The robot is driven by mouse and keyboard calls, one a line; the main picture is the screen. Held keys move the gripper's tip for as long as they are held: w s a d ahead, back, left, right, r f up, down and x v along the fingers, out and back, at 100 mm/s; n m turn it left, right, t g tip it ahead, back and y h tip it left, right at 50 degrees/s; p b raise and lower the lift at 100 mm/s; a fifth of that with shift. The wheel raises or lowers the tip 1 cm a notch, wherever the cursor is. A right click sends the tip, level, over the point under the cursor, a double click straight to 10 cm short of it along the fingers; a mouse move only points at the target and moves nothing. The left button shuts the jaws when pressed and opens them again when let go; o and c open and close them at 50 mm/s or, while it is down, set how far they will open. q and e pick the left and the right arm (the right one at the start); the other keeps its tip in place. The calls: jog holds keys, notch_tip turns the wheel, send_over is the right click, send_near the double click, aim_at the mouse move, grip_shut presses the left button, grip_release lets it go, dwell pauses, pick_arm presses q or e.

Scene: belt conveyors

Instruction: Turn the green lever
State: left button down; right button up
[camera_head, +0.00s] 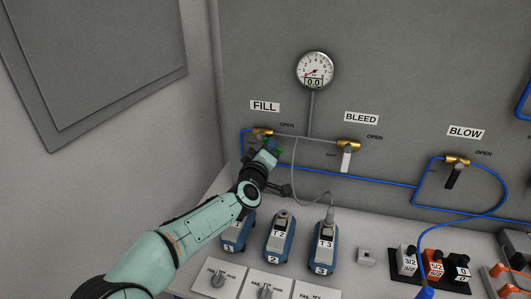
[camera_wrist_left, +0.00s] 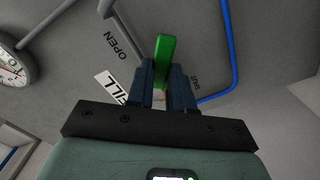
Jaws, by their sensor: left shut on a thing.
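The green lever (camera_wrist_left: 165,50) stands between the two fingers of my left gripper (camera_wrist_left: 168,78) in the left wrist view. The fingers are shut on it from both sides. In the head view, my left gripper (camera_head: 271,148) is at the FILL valve (camera_head: 262,132) on the grey wall panel and covers most of the lever. The FILL label (camera_head: 265,106) is above the valve. OPEN and SHUT markings show on either side of the lever in the left wrist view. My right gripper is in neither view.
The BLEED valve (camera_head: 348,146) with a white lever is to the right, and the BLOW valve (camera_head: 456,161) with a black lever is farther right. A gauge (camera_head: 314,70) reading 0.0 hangs above. Blue numbered devices (camera_head: 280,238) stand on the bench below my arm.

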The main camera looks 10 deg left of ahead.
pick_arm(q)
jog(key=shift+d+r+n+b, duration=0.15)
jog(key=shift+r+n, duration=0.2)
jog(key=shift+n, duration=0.9)
jog(key=shift+d+r+n+b, duration=0.15)
jog(key=shift+r+n, duration=0.2)
jog(key=shift+n, duration=0.85)
jog(key=shift+r+n+b, duration=0.15)
jog(key=shift+r+n, duration=0.2)
jog(key=shift+n, duration=0.9)
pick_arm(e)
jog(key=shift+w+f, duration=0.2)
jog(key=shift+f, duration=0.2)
pick_arm(q)
jog(key=c, duration=1)
grip_release()
jog(key=shift+s, duration=0.15)
jog(key=s+b, duration=0.3)
jog(key=s, duration=1)
jog(key=shift+a, duration=0.2)
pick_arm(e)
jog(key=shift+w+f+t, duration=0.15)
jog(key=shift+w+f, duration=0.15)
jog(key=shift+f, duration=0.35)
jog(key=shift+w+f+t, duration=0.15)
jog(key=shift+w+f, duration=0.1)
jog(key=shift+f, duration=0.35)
